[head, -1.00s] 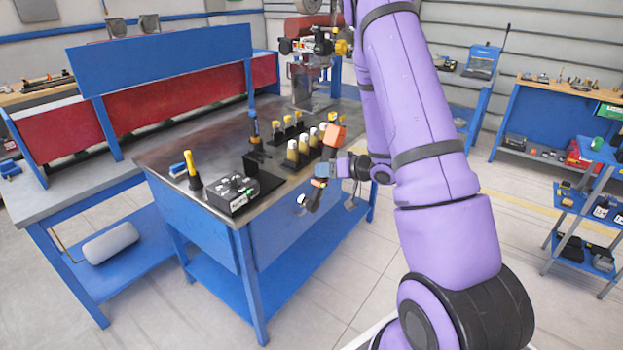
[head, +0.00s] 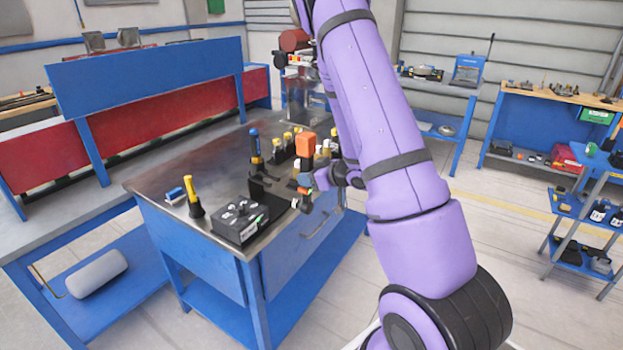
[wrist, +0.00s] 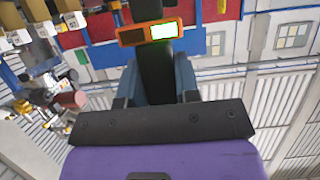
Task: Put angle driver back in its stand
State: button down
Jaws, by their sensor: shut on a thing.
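The angle driver has an orange end (head: 306,144) on top and a dark head (head: 302,204) below, and stands roughly upright. My gripper (head: 309,180) is shut on its middle, at the near right edge of the bench. In the wrist view the driver's dark body (wrist: 156,75), with an orange panel and lit green display, sits between my fingers (wrist: 157,90). A black bracket-like stand (head: 262,188) is on the bench, just left of the driver. The driver appears apart from it, though depth is hard to tell. The fingertips are largely hidden.
A blue-topped tool (head: 254,146) stands upright behind the stand. A black box (head: 240,222) and a yellow-handled tool (head: 193,196) are on the bench (head: 160,170) to the left. Several yellow-topped items (head: 288,138) stand behind. The bench's left middle is bare.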

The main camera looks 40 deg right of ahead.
jog(key=shift+w+a+r, duration=0.1)
jog(key=shift+w+a, duration=0.15)
jog(key=shift+w, duration=0.45)
jog(key=shift+w+a+f, duration=0.1)
jog(key=shift+w+a, duration=0.1)
jog(key=shift+w, duration=0.55)
jog(key=shift+w+a+r, duration=0.1)
jog(key=shift+w+a, duration=0.15)
jog(key=shift+w, duration=0.45)
jog(key=w+a, duration=0.3)
jog(key=w, duration=0.6)
jog(key=shift+w+a, duration=0.25)
jog(key=shift+w, duration=0.05)
dwell(3.0)
jog(key=shift+f, duration=0.5)
dwell(1.2)
